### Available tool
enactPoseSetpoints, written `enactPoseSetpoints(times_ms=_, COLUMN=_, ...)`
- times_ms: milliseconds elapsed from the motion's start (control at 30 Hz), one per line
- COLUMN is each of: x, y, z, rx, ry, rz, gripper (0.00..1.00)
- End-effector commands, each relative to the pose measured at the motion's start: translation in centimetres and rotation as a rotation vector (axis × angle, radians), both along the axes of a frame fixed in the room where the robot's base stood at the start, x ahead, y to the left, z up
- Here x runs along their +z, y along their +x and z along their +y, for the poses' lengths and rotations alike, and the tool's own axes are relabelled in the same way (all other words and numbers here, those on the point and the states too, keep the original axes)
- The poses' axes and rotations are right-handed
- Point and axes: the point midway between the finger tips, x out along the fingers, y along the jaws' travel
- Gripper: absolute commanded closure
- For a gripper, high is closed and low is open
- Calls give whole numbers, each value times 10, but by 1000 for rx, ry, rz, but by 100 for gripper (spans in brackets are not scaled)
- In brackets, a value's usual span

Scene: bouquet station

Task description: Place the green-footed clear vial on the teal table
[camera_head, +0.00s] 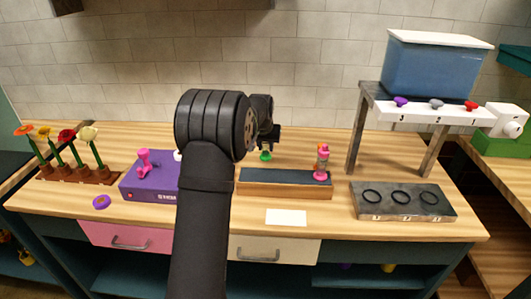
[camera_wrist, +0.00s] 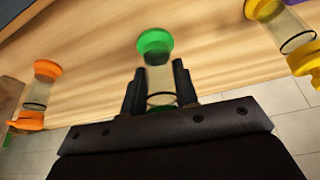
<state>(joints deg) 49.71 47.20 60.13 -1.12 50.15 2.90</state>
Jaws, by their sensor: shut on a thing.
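My gripper (camera_head: 269,137) is over the middle of the wooden counter. In the wrist view my gripper (camera_wrist: 159,88) has its two fingers on either side of the clear vial (camera_wrist: 160,78), shut on it. The vial has a green foot (camera_wrist: 155,42), a dark ring around its body and some green at its far end. In the head view the green foot (camera_head: 265,156) shows just below my gripper; the rest of the vial is mostly hidden. Whether the foot touches the counter I cannot tell. The counter's front (camera_head: 340,250) is dark teal; I see no separate table that is clearly teal.
A purple box (camera_head: 150,188) stands left, a ringed grey rack (camera_head: 405,203) right. The wrist view shows orange (camera_wrist: 40,92) and yellow (camera_wrist: 288,30) vials.

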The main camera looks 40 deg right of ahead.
Motion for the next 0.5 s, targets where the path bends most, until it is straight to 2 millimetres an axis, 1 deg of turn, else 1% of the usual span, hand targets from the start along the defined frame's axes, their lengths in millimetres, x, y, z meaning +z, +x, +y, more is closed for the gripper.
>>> enactPoseSetpoints(times_ms=100, x=-19, y=-1, z=0, rx=0, ry=2, rz=1, gripper=100)
enactPoseSetpoints(times_ms=200, x=-28, y=-1, z=0, rx=0, ry=1, rz=1, gripper=100)
enactPoseSetpoints(times_ms=500, x=-30, y=-1, z=0, rx=0, ry=0, rz=0, gripper=100)
